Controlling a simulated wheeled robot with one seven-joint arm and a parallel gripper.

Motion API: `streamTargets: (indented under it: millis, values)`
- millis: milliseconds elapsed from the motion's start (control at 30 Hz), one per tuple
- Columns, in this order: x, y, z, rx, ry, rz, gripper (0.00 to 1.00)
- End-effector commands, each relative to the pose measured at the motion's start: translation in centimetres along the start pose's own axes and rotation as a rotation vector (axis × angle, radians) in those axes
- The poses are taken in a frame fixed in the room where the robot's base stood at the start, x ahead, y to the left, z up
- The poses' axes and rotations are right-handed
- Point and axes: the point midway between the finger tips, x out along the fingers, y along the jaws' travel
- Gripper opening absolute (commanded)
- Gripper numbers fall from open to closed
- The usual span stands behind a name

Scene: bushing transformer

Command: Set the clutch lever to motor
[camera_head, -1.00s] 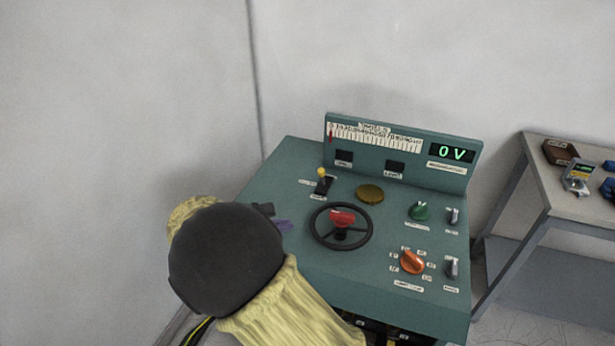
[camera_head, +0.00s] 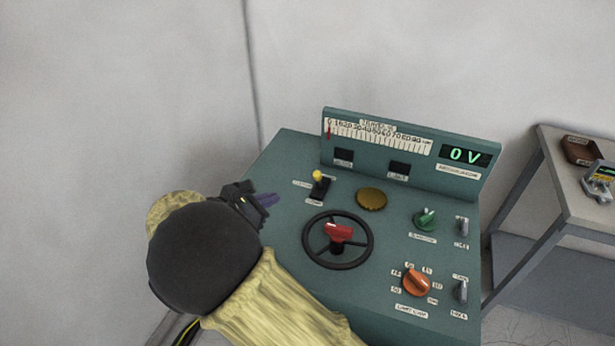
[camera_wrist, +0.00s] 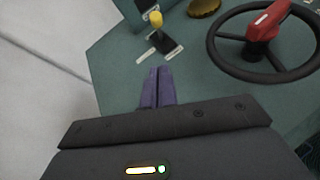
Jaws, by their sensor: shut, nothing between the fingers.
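The clutch lever (camera_head: 318,181) has a yellow knob on a black slotted base, on the left of the green control desk (camera_head: 283,167). It leans toward the back of the desk, with a small label on each side. It also shows near the top of the wrist view (camera_wrist: 156,22). My gripper (camera_head: 272,199) has purple fingers, which are shut together and empty. The fingers (camera_wrist: 157,72) point toward the lever in the wrist view, apart from it, above the desk's left part. The label text is too small to read.
A black handwheel with a red centre (camera_head: 338,235) stands right of my gripper. A brass disc (camera_head: 371,199), a green knob (camera_head: 425,219) and an orange knob (camera_head: 416,282) lie further right. The display (camera_head: 465,155) reads 0 V. A side table (camera_head: 565,165) stands at right.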

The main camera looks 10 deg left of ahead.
Motion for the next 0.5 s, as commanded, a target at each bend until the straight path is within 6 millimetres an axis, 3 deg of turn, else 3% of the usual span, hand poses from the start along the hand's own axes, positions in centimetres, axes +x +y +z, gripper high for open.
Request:
streamTargets:
  millis: [267, 500]
  values:
    - [-0.3, 0.2, -0.3, -0.004, 0.002, 0.009, 0.0]
    - [2.3, 0.0, 0.0, -0.002, 0.0, 0.001, 0.0]
